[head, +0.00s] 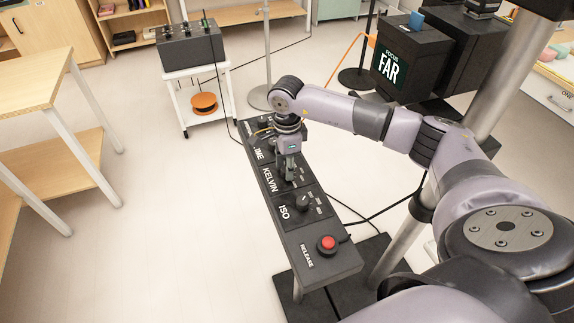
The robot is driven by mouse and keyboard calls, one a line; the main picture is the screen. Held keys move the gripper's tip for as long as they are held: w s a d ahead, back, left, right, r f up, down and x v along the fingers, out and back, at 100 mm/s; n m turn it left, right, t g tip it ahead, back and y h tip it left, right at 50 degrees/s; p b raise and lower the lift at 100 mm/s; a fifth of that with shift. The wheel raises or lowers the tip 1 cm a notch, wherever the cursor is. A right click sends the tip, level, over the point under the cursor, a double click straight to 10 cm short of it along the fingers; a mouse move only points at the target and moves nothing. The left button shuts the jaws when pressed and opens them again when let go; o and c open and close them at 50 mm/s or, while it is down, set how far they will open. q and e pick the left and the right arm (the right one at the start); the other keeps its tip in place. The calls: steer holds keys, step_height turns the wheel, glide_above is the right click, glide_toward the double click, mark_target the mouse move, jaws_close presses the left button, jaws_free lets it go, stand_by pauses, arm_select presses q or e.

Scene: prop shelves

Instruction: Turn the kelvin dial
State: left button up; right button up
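A long dark console (331,258) runs down the middle of the head view, with labelled panels. The KELVIN label (270,180) marks one panel, between a panel whose label ends in "IME" and the ISO panel. My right gripper (291,173) points down over the KELVIN panel, right where its dial would sit. The gripper hides the kelvin dial, so I cannot tell whether the fingers touch it or how far apart they are. My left gripper is not in view.
An ISO dial (302,203) and a red RELEASE button (327,243) sit on the near part of the console. A black FAR focus box (408,62) stands behind my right arm. A wooden table (28,80) stands at left. Pale floor (175,220) lies clear between.

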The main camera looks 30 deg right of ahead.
steer(key=shift+o, duration=1.2)
steer(key=shift+r, duration=0.1)
step_height(320, 180, up, 12)
steer(key=shift+f, duration=0.2)
